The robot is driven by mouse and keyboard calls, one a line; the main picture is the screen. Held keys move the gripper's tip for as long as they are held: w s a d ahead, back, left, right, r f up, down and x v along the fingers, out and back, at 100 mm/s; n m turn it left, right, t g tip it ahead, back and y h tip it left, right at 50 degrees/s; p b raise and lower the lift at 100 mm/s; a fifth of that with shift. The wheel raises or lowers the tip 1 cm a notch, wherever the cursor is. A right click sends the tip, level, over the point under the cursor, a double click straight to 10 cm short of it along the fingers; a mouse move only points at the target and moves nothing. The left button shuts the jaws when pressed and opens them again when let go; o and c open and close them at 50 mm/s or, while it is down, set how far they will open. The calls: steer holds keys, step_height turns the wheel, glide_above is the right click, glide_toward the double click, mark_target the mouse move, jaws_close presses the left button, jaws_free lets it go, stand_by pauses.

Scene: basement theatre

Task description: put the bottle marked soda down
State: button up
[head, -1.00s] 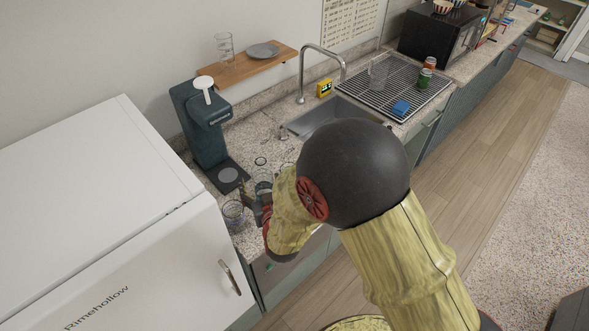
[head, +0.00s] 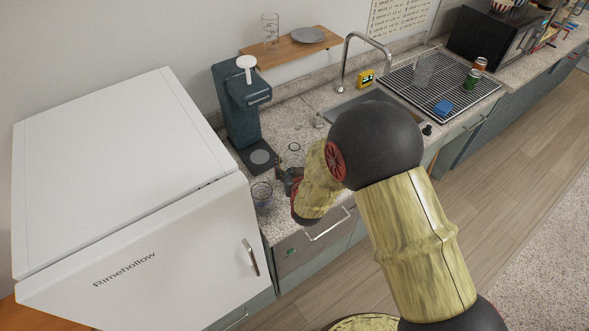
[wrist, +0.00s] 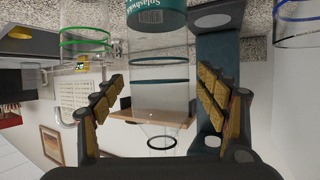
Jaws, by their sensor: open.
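A clear bottle with teal bands and a teal lettered label (wrist: 158,14) stands between my fingers in the wrist view, which is upside down. Its base end is at the counter, and its narrow neck points down the picture. I cannot read the word soda on it. In the head view, the clear bottle (head: 293,154) shows on the counter just behind my gripper (head: 288,181), partly hidden by it. My gripper (wrist: 160,84) is open, with a finger on each side of the bottle and gaps visible between.
A blue-rimmed clear container (head: 262,194) stands left of my gripper, near the white fridge (head: 130,190). A dark teal dispenser (head: 238,110) is behind. A green-banded clear container (wrist: 85,38) is close by. A wooden shelf (head: 325,44) hangs above the counter. The sink lies to the right.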

steer(key=shift+w, duration=0.2)
steer(key=shift+c, duration=0.8)
steer(key=c, duration=1)
